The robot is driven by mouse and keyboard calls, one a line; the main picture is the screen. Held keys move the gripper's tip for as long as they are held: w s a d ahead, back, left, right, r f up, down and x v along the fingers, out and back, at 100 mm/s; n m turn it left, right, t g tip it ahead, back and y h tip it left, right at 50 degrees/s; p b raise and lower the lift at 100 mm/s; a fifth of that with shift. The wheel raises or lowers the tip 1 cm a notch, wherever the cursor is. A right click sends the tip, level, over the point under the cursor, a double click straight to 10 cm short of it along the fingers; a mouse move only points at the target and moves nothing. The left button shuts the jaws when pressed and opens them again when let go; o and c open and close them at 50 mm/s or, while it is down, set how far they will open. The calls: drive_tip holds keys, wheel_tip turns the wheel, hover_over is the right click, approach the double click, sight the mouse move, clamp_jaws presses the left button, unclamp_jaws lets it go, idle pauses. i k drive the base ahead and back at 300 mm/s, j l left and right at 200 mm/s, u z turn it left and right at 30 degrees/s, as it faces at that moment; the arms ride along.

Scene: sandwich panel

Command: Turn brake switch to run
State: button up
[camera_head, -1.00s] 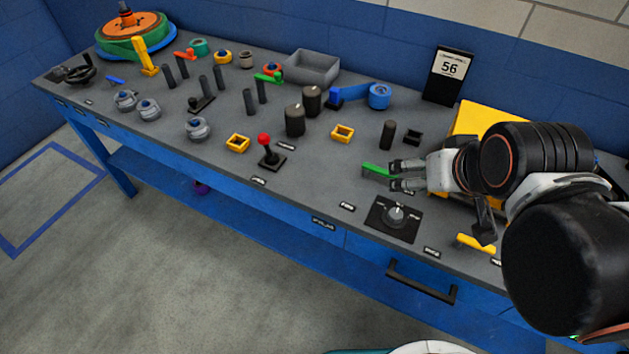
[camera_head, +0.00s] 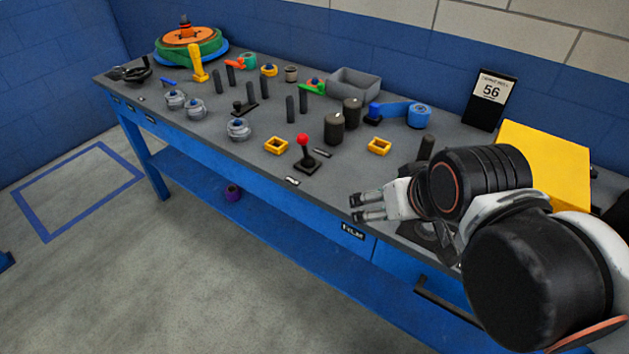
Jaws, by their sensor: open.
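My gripper (camera_head: 356,208) is open, with its two fingers pointing left at the front edge of the bench, and nothing shows between them. A dark switch plate (camera_head: 418,237) sits on the bench just right of and below the fingers. My gripper and arm cover most of it, so its rotary knob and setting are hidden. The labels are too small to read, so I cannot tell for sure that this is the brake switch.
The grey bench top (camera_head: 275,180) carries a red-knobbed lever (camera_head: 305,152) left of my gripper, yellow square frames (camera_head: 378,147) and black cylinders (camera_head: 334,128). A yellow box (camera_head: 546,165) stands behind my arm. Floor in front is clear.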

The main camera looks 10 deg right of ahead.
sight(118, 72)
drive_tip(key=i+j+u, duration=0.1)
drive_tip(key=i+j, duration=0.35)
drive_tip(key=i+j+u, duration=0.1)
drive_tip(key=i+j, duration=0.35)
drive_tip(key=i+j+u, duration=0.1)
drive_tip(key=i+j, duration=0.4)
drive_tip(key=i+j+u, duration=0.15)
drive_tip(key=i+j, duration=0.25)
drive_tip(key=i+j+u, duration=0.1)
drive_tip(key=i+j, duration=0.25)
drive_tip(key=i, duration=0.25)
drive_tip(key=i+j+u, duration=0.1)
drive_tip(key=i+j, duration=0.2)
drive_tip(key=i, duration=0.2)
drive_tip(key=i+j+u, duration=0.1)
drive_tip(key=i+j, duration=0.15)
drive_tip(key=i, duration=0.3)
